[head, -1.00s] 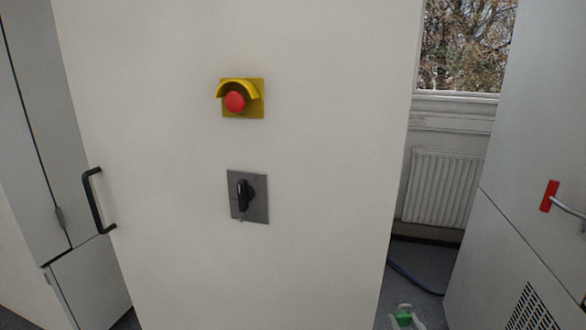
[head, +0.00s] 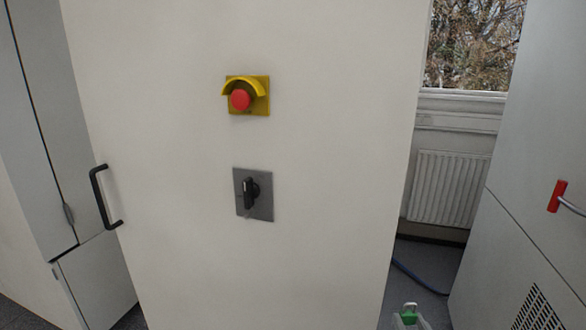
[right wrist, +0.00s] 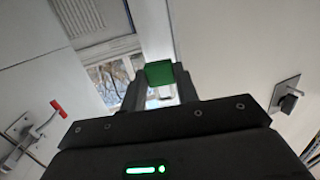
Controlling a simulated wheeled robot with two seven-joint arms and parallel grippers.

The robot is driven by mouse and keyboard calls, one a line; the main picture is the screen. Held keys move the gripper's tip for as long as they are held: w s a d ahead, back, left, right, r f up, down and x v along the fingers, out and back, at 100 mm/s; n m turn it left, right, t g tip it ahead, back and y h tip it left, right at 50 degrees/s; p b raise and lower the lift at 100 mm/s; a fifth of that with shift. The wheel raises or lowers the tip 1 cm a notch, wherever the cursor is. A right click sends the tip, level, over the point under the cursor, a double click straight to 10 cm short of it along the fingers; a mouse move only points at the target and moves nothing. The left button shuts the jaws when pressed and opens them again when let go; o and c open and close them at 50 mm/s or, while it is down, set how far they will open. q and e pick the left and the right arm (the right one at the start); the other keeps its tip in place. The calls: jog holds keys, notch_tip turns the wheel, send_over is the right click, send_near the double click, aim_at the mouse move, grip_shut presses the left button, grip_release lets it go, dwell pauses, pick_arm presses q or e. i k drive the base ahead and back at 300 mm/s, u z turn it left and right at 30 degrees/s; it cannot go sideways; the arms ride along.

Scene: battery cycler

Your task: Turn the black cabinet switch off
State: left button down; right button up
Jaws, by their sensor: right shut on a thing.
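The black cabinet switch (head: 249,193) is a rotary handle on a grey square plate on the white cabinet front. Its handle stands roughly upright. It also shows side-on at the right of the right wrist view (right wrist: 288,96). My right gripper (head: 410,322) is at the bottom edge of the head view, low and to the right of the switch, well apart from it. It is shut on a green block-like thing (right wrist: 159,72) with a metal loop, which looks like a padlock. My left gripper is not in view.
A red emergency button (head: 240,99) in a yellow housing sits above the switch. A black handle (head: 103,197) is at the cabinet's left edge. A red-ended lever (head: 558,196) sticks out from the right cabinet. A gap with a radiator (head: 449,187) lies between the cabinets.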

aim_at(251, 189)
jog(key=u, duration=1.75)
jog(key=k, duration=0.6)
jog(key=z, duration=1.55)
